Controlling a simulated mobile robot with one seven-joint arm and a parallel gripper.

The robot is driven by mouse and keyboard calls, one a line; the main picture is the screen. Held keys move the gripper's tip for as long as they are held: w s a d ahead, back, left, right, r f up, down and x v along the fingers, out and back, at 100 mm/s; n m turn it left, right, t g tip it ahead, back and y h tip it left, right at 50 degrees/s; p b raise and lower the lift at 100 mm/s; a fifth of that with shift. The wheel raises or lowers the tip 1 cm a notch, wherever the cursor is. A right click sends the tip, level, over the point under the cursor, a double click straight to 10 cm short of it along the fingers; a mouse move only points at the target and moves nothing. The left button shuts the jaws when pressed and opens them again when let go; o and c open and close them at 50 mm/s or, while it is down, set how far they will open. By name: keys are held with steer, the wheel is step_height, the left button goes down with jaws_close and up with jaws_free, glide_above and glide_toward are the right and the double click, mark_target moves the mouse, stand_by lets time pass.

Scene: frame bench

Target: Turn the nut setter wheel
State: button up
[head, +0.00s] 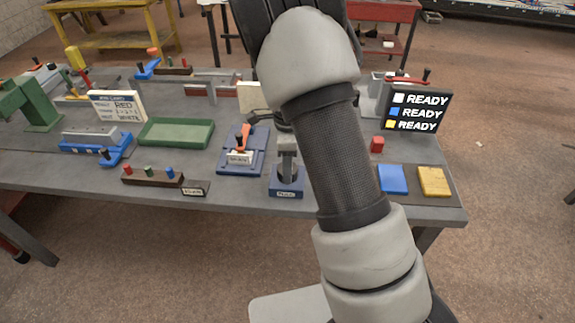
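A small blue-based device (287,183) with a grey upright block stands near the front edge of the bench, just left of my arm. A label is on its front, too small to read surely. Dark curved parts show at its top, partly behind my arm; I cannot tell whether they are a wheel. No part is clearly identifiable as the nut setter wheel. My arm crosses the middle of the head view and hides the bench behind it. My gripper cannot be made out.
Left of the device is a blue fixture with an orange-red lever (243,139). A green tray (176,133), a button strip (152,178) and a green press (30,102) stand farther left. At right are a READY display (414,112), a red block (377,144), and blue (393,179) and yellow (434,181) pads.

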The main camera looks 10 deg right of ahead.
steer(key=shift+o, duration=1.3)
step_height(320, 180, up, 17)
steer(key=shift+r+p, duration=0.2)
steer(key=shift+p, duration=0.15)
steer(key=shift+s+r, duration=0.1)
steer(key=s+r+n+t, duration=0.2)
steer(key=s+r+n, duration=0.3)
steer(key=s+n, duration=0.5)
steer(key=s+r+n+t+p, duration=0.1)
steer(key=s+r+n+t, duration=0.2)
steer(key=s+r+n, duration=0.3)
steer(key=s+n, duration=0.4)
steer(key=s, duration=0.4)
steer(key=shift+s+d+r+n+t, duration=0.15)
steer(key=shift+s+n+t, duration=0.15)
